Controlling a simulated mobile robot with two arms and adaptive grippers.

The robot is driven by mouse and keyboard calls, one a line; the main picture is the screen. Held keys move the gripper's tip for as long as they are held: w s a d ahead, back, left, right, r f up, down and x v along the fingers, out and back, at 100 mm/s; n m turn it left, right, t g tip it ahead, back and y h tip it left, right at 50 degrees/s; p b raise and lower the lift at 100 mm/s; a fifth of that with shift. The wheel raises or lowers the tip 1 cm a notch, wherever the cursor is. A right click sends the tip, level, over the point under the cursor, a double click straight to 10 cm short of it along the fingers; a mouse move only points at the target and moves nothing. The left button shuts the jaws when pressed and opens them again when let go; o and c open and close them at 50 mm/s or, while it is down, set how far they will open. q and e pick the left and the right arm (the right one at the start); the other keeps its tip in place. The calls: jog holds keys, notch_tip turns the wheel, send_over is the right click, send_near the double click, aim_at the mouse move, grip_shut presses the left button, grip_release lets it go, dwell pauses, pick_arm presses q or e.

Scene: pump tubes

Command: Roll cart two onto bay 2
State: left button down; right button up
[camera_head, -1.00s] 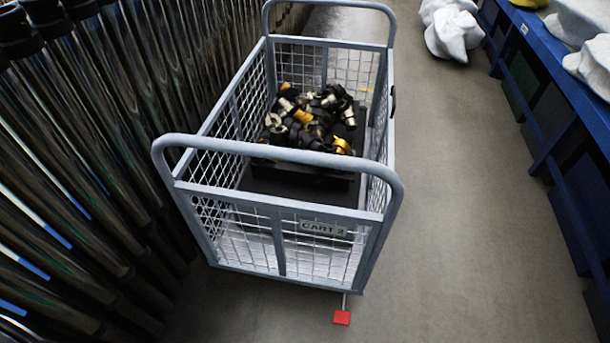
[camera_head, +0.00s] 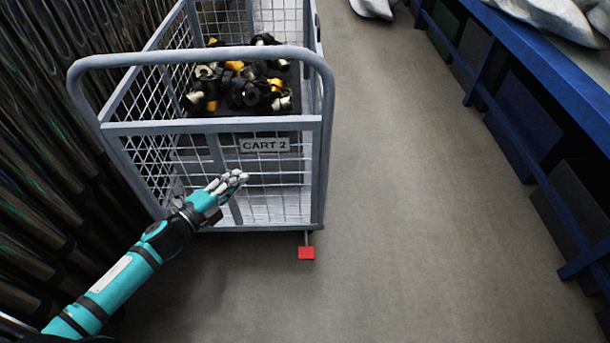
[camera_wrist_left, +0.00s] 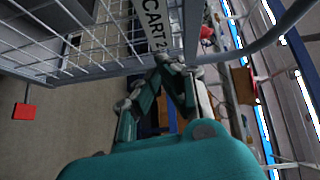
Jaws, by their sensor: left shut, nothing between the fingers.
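Cart two is a grey wire-mesh cart (camera_head: 215,127) at left centre in the head view, with a raised push handle (camera_head: 200,58) at its near end. Its label reads CART 2 (camera_head: 264,145); the label also shows in the wrist view (camera_wrist_left: 153,22). Black, yellow and silver fittings (camera_head: 245,85) lie heaped inside. A red pedal (camera_head: 306,253) sticks out low at the near end. My left gripper (camera_head: 238,178) is shut and empty in front of the near mesh panel, below the label; I cannot tell whether it touches. My right gripper and any bay marking are out of view.
A row of shiny upright tubes (camera_head: 45,170) stands close along the cart's left side. A blue bench (camera_head: 530,60) with white sacks (camera_head: 550,15) on it runs along the right. The grey floor (camera_head: 410,200) between cart and bench is clear.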

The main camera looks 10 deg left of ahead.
pick_arm(q)
jog(key=d+r+m+h, duration=0.2)
jog(key=d+r, duration=0.1)
jog(key=d, duration=0.1)
jog(key=b, duration=0.1)
send_near(290, 133)
jog(key=s+d+x, duration=0.1)
jog(key=x, duration=0.3)
jog(key=shift+w+r, duration=0.15)
jog(key=shift+w, duration=0.85)
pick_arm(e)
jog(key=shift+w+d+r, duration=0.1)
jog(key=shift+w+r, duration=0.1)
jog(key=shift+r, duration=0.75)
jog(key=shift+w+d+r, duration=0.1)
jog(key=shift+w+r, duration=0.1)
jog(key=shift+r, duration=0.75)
pick_arm(q)
jog(key=shift+w+a, duration=0.1)
